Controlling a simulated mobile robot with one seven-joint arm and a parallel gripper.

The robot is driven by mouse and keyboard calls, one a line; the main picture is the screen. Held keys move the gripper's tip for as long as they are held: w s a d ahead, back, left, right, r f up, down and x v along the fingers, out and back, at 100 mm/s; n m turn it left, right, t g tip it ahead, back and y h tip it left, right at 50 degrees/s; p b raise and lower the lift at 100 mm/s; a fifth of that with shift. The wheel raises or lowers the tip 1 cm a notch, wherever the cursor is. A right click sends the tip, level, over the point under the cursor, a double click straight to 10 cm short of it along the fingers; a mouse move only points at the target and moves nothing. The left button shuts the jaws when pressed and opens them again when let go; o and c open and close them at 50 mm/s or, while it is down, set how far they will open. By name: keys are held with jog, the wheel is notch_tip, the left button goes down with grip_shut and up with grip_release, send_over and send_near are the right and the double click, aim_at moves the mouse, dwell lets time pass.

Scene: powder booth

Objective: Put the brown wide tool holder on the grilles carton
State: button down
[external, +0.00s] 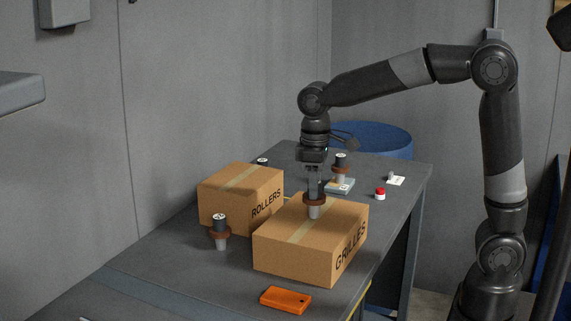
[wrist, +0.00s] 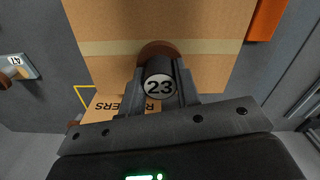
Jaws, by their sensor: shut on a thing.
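My gripper (external: 314,188) is shut on a brown wide tool holder (external: 314,201), which has a brown collar and a grey tapered lower end. It is upright over the top of the grilles carton (external: 290,250), near the tape strip. The lower end is at or just above the carton top; I cannot tell if it touches. In the wrist view, the holder (wrist: 160,86) shows a black top with a white disc marked 23 between the fingers (wrist: 160,98). The carton (wrist: 110,25) and its tape lie behind it.
The rollers carton (external: 235,200) stands to the left. Another brown-collared holder (external: 220,232) stands on the table in front of it. A further holder (external: 340,165) stands on a pale block. An orange box (external: 286,299) and a red-topped item (external: 380,193) lie nearby.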

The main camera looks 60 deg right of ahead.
jog(key=shift+f, duration=0.25)
jog(key=c, duration=1.1)
grip_release()
notch_tip(320, 180, up, 11)
jog(key=shift+s+d+f+m+t, duration=0.45)
jog(key=shift+s+d+f+t, duration=0.6)
jog(key=shift+s, duration=2.55)
jog(key=shift+s+d+f+m+t, duration=0.65)
jog(key=shift+s+f, duration=0.85)
jog(key=shift+s, duration=2.15)
jog(key=shift+s+d+f+m+t, duration=0.45)
jog(key=shift+s+f+t, duration=0.75)
jog(key=shift+s, duration=2.4)
jog(key=shift+d, duration=0.1)
